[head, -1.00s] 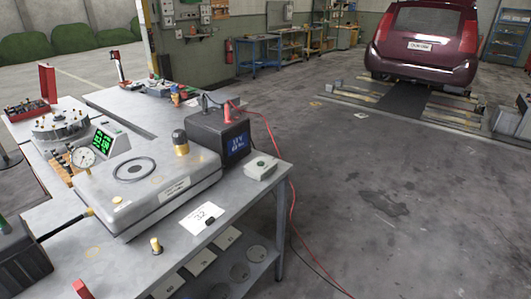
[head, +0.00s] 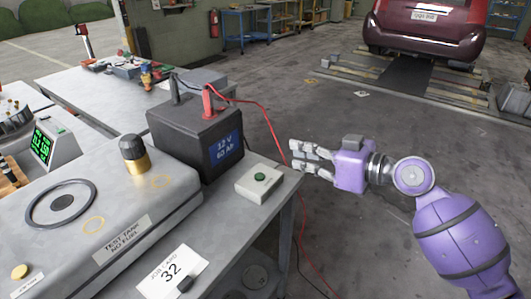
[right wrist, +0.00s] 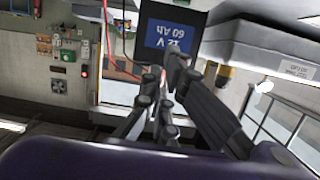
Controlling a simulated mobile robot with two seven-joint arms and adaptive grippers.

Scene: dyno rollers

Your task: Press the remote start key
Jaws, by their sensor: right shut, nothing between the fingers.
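In the right wrist view the fingers (right wrist: 163,92) point toward the battery, which appears upside down; I cannot make out the green button there. My left gripper is not in view.
A black battery (head: 196,142) with red and black leads stands behind the box. The grey test tank (head: 110,225) fills the bench's left. A job card (head: 171,272) marked 32 lies in front, with a small dark object on it. Open floor lies right.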

